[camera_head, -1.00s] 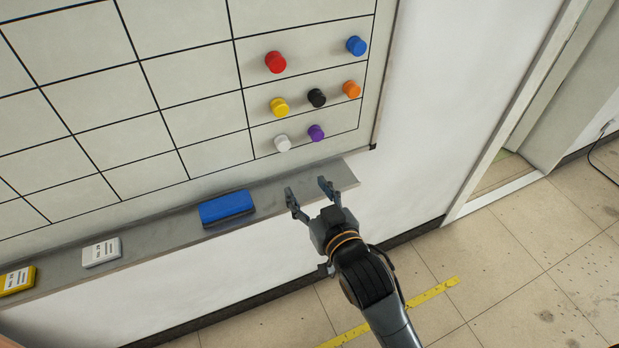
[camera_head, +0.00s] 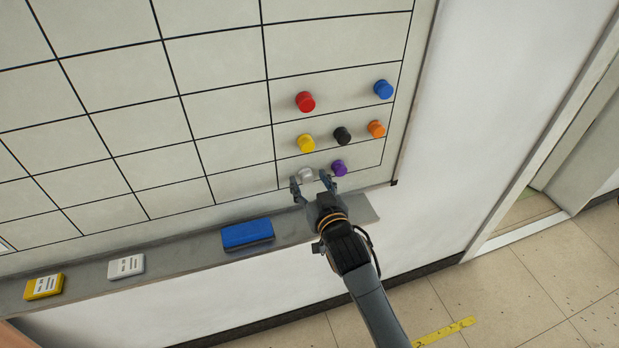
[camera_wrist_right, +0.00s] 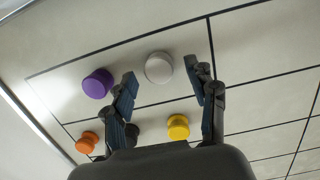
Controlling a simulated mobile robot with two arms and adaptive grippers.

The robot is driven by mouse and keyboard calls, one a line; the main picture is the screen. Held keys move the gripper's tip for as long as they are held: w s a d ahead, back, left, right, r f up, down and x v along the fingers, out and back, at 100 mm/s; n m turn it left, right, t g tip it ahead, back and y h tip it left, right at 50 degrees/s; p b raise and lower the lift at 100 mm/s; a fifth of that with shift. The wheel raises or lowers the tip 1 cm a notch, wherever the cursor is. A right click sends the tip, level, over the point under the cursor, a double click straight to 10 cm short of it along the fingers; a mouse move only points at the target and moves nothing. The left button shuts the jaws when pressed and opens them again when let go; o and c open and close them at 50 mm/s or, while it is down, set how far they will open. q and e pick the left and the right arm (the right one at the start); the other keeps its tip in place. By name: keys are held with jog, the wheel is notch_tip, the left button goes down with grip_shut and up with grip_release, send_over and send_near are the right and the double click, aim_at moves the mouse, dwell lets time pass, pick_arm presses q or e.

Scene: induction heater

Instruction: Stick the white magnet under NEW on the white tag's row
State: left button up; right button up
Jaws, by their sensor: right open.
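The white magnet (camera_head: 306,175) is on the whiteboard (camera_head: 237,185) in the bottom right cell. In the right wrist view the white magnet (camera_wrist_right: 159,68) shows between and beyond the fingertips. My right gripper (camera_head: 312,184) is open, with its fingers on either side of the white magnet; I cannot tell whether they touch it. The right gripper also shows in the right wrist view (camera_wrist_right: 162,80). A white tag (camera_head: 126,267) rests on the ledge under the board. The NEW heading is not in view. My left gripper is not in view.
A purple magnet (camera_head: 339,168) is close to the right finger. Yellow (camera_head: 306,144), black (camera_head: 342,135), orange (camera_head: 376,129), red (camera_head: 305,102) and blue (camera_head: 383,89) magnets are above. A blue eraser (camera_head: 247,234) and a yellow tag (camera_head: 44,286) lie on the ledge (camera_head: 190,252). The cells further left are empty.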

jog(key=shift+w+a, duration=0.1)
jog(key=shift+w, duration=0.2)
jog(key=shift+c, duration=0.4)
jog(key=c, duration=1.1)
jog(key=shift+s, duration=0.15)
jog(key=shift+p+v, duration=0.75)
jog(key=shift+v, duration=0.35)
jog(key=shift+f+p+v, duration=0.2)
jog(key=shift+p+v, duration=0.15)
jog(key=shift+v, duration=0.4)
jog(key=shift+f+p+v, duration=0.15)
jog(key=shift+p+v, duration=0.25)
jog(key=shift+v, duration=0.35)
jog(key=shift+f+p+v, duration=0.2)
jog(key=shift+p+v, duration=0.15)
jog(key=shift+v, duration=0.4)
